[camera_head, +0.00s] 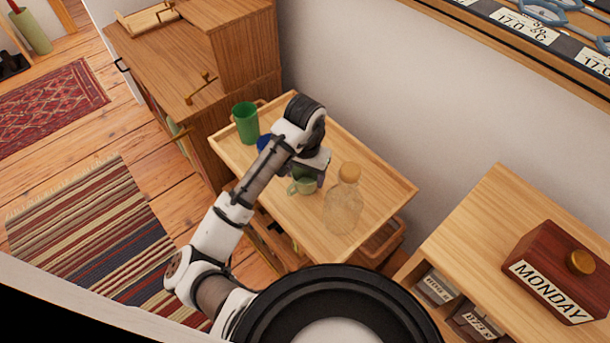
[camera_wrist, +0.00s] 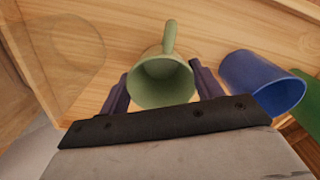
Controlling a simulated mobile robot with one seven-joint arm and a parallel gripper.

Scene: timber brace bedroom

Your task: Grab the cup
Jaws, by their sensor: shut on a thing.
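The pale green cup (camera_head: 302,187) with a handle is over the wooden tray-top table (camera_head: 262,211). In the wrist view the cup (camera_wrist: 163,82) sits between my two dark fingers, its opening facing the camera and its handle pointing to the top of the picture. My gripper (camera_head: 311,175) is shut on the cup; it also shows in the wrist view (camera_wrist: 161,75). I cannot tell whether the cup touches the tray. My gripper and wrist hide part of the cup in the head view.
A blue cup (camera_wrist: 262,82) is close to the right of the green cup in the wrist view. A darker green mug (camera_head: 245,123) stands at the tray's left end. A glass bottle with a cork (camera_head: 343,205) stands close to the right. The tray has a raised rim.

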